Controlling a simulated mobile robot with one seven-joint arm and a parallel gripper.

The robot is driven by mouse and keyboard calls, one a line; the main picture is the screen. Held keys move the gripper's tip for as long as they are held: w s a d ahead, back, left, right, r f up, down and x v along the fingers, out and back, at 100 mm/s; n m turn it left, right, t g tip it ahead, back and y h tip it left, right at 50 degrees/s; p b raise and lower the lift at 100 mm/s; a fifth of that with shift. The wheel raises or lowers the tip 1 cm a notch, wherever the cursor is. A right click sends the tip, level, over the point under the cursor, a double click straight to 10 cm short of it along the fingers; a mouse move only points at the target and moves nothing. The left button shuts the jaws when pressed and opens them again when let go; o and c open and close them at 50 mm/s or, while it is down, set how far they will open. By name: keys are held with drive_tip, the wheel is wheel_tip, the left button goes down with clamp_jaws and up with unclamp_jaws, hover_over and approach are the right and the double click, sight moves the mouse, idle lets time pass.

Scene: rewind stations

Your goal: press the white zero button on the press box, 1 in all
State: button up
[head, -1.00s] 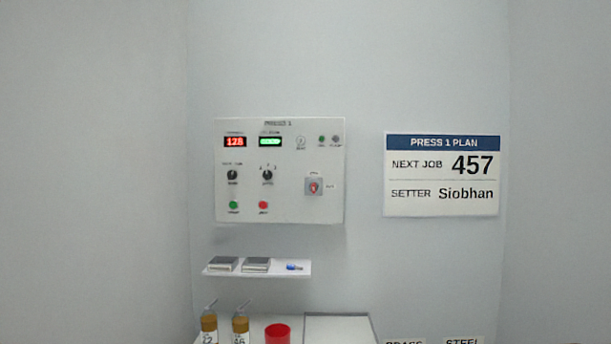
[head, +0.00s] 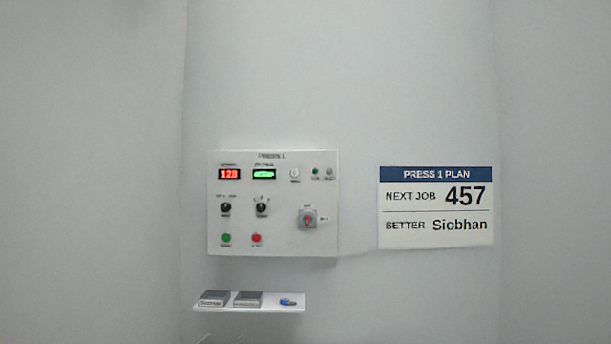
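The press box (head: 273,232) is a pale panel on the back wall, left of centre in the head view, headed "PRESS 1". Its white zero button (head: 295,173) is a small round button in the top row, right of the green display (head: 264,174). The red display (head: 229,174) reads what looks like 128, with any decimal point too small to tell. The green display's digits are blurred. My gripper is not in view, and nothing covers the button.
Below the button are two black knobs (head: 226,207), a red switch (head: 308,219), a green button (head: 226,238) and a red button (head: 256,238). A small shelf (head: 270,309) juts out below the box. A plan sign (head: 436,235) hangs to the right.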

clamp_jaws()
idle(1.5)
